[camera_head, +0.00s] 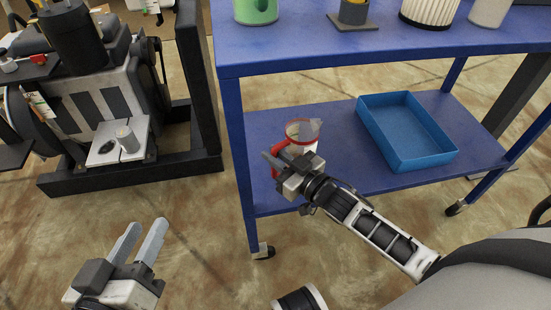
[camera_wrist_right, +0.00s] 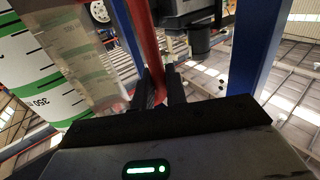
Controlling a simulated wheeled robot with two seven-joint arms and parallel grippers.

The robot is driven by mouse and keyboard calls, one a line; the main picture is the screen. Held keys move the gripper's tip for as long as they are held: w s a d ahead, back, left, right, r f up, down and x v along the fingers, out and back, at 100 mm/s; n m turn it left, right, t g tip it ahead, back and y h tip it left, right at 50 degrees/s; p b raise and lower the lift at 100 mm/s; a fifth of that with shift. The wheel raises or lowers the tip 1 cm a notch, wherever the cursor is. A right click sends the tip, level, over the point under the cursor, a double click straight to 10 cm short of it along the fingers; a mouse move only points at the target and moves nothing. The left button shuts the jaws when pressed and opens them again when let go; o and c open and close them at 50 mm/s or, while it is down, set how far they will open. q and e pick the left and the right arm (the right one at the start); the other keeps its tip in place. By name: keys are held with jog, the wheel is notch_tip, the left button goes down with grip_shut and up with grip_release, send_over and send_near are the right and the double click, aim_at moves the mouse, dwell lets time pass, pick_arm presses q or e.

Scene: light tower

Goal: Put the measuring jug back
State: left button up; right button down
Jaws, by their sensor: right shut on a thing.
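The measuring jug (camera_head: 302,133) is clear with a red rim and a red handle. It is at the lower shelf (camera_head: 340,163) of the blue cart, near the left end; I cannot tell whether its base touches the shelf. My right gripper (camera_head: 276,165) is shut on the jug's red handle. In the right wrist view the handle (camera_wrist_right: 145,40) runs down between the fingers (camera_wrist_right: 160,88), and the jug's wall with its green and white scale (camera_wrist_right: 60,60) shows at the left. My left gripper (camera_head: 142,240) is open and empty, low over the floor at the left.
A blue tray (camera_head: 420,153) stands on the lower shelf to the right of the jug. The upper shelf (camera_head: 300,45) holds a green cup (camera_head: 256,10) and several other items. A cart leg (camera_head: 240,150) stands just left of the jug. A machine (camera_head: 100,90) is at the left.

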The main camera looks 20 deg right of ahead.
jog(key=c, duration=1.4)
grip_release()
jog(key=shift+c, duration=0.2)
jog(key=shift+r, duration=0.2)
pick_arm(q)
jog(key=shift+s+a+f+m+g+y+p, duration=0.3)
jog(key=shift+a+f+m+g+y+p, duration=0.25)
jog(key=shift+p, duration=1)
pick_arm(e)
jog(key=v, duration=1.2)
jog(key=shift+f, duration=0.1)
